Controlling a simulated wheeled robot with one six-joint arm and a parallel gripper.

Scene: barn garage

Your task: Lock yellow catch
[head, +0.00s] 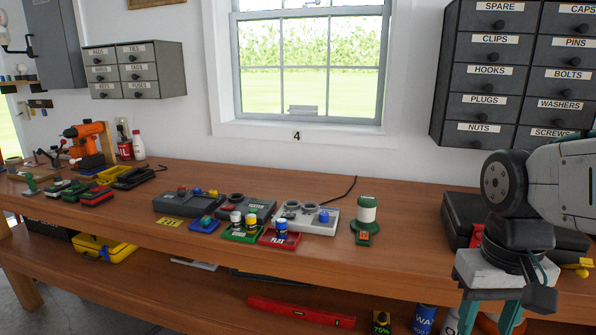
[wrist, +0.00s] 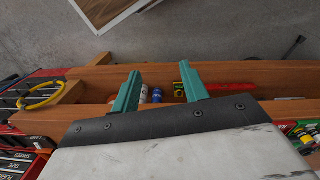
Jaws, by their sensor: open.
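My gripper (head: 490,308) hangs in front of the bench at the right of the head view, fingers down, open with nothing between them. In the wrist view its two teal fingers (wrist: 161,78) are apart over the bench edge and lower shelf. A small yellow piece (head: 578,267) sticks out at the front right of a black case (head: 462,219) on the bench. It looks like a catch, but its position, locked or not, cannot be told. My arm hides much of the case. The gripper is left of the yellow piece, not touching it.
The lower shelf holds a yellow case (head: 103,249), a red level (head: 301,312) and several cans. Drawer cabinets hang on the wall.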

